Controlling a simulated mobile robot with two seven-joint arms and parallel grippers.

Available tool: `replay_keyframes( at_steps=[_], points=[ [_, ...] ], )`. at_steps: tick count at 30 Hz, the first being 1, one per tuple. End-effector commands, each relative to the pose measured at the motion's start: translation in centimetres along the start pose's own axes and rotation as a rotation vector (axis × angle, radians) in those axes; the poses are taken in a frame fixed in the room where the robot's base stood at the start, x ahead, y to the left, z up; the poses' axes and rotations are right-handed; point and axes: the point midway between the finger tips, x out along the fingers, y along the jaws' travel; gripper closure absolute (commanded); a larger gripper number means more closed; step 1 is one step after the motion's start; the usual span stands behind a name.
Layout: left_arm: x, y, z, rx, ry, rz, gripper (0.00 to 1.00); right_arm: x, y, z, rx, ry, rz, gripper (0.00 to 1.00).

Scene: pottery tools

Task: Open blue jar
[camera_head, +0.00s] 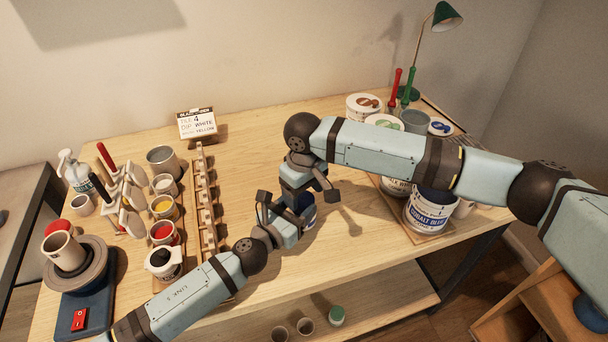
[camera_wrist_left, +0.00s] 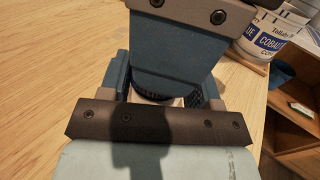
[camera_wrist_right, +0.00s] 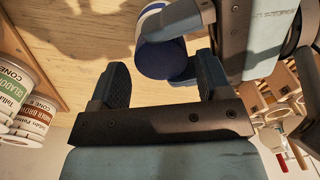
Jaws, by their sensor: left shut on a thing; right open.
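A small blue jar (camera_head: 309,212) with a white band is over the middle of the table, mostly hidden by my grippers in the head view. My left gripper (camera_head: 283,214) comes from the lower left and is shut on the jar's body. My right gripper (camera_head: 308,194) is open just above it. In the right wrist view the jar's dark blue lid end (camera_wrist_right: 161,59) lies at the open fingers, beside the left gripper's finger. I cannot tell whether the right fingers touch the lid. In the left wrist view the right gripper hides most of the jar.
A cobalt blue bucket (camera_head: 428,211) and other glaze tubs stand at the right. A wooden rack (camera_head: 206,205) and a row of cups stand at the left. A sign card (camera_head: 197,123) stands at the back. The table centre is mostly clear.

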Motion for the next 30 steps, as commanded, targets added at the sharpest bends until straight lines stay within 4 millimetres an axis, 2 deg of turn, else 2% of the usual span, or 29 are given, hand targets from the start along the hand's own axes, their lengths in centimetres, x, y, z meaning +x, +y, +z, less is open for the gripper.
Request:
replay_keyframes(
  at_steps=[6,17,21,22,23,24,27,30],
  points=[
    [0.0,0.0,0.0,0.000,0.000,0.000,1.00,2.2,0.0,0.0,0.000,-0.001,0.001,0.29],
    [0.0,0.0,0.0,0.000,0.000,0.000,1.00,2.6,0.0,0.0,0.000,0.000,0.000,0.29],
    [0.0,0.0,0.0,0.000,0.000,0.000,1.00,2.6,0.0,0.0,0.000,0.000,0.000,0.61],
    [0.0,0.0,0.0,0.000,0.000,0.000,1.00,2.6,0.0,0.0,0.000,0.000,0.000,0.68],
    [0.0,0.0,0.0,0.000,0.000,0.000,1.00,2.6,0.0,0.0,0.000,0.000,0.000,0.70],
    [0.0,0.0,0.0,0.000,0.000,0.000,1.00,2.6,0.0,0.0,0.000,0.000,0.000,0.40],
    [0.0,0.0,0.0,0.000,0.000,0.000,1.00,2.6,0.0,0.0,0.000,0.000,0.000,0.17],
    [0.0,0.0,0.0,0.000,0.000,0.000,1.00,2.6,0.0,0.0,0.000,0.000,0.000,0.16]
  ],
)
